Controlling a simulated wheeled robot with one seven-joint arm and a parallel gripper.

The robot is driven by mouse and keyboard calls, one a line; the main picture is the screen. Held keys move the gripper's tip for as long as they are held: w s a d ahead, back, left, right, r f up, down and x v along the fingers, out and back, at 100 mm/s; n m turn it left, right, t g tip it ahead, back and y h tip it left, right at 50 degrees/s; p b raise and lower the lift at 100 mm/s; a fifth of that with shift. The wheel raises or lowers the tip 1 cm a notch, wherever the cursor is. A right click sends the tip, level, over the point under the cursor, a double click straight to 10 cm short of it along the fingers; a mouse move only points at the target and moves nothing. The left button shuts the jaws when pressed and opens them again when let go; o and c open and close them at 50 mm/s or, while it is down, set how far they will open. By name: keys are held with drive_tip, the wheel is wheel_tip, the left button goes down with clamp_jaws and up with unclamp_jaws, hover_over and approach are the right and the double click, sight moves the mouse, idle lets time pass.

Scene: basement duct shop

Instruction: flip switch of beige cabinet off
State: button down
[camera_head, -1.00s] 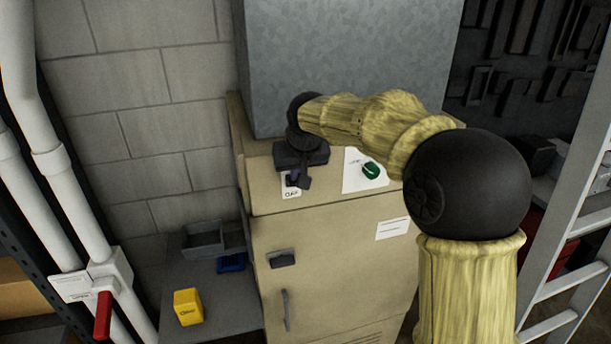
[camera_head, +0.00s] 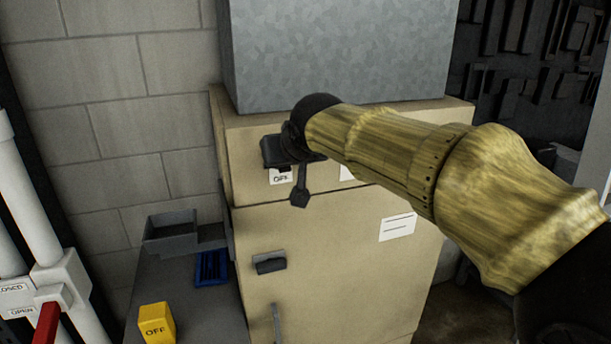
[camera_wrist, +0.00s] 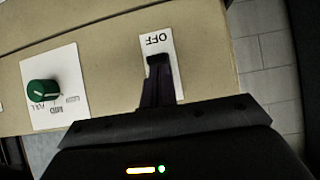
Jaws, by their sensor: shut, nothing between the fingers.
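The beige cabinet (camera_head: 330,260) stands in the middle of the head view; its upper front also shows in the wrist view (camera_wrist: 105,65). A white label reading OFF (camera_head: 281,178) is on its upper front; in the wrist view the label (camera_wrist: 160,41) appears upside down. My gripper (camera_head: 300,200) is shut and empty, in front of the cabinet beside this label. In the wrist view my dark fingers (camera_wrist: 157,75) overlap the label. I cannot tell the switch lever apart from the dark fingers, or whether they touch.
A green knob (camera_wrist: 42,92) on a white plate is beside the label. A dark latch (camera_head: 269,263) is lower on the cabinet. A grey duct (camera_head: 340,50) rises above it. A yellow OFF block (camera_head: 156,322) and blue tray (camera_head: 211,267) lie on the left shelf. White pipes (camera_head: 22,215) are far left.

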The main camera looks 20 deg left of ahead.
drive_tip(key=shift+d+r+t+y+b, duration=0.1)
drive_tip(key=shift+r+t+y+b, duration=0.3)
drive_tip(key=shift+r+t+b, duration=0.15)
idle(0.4)
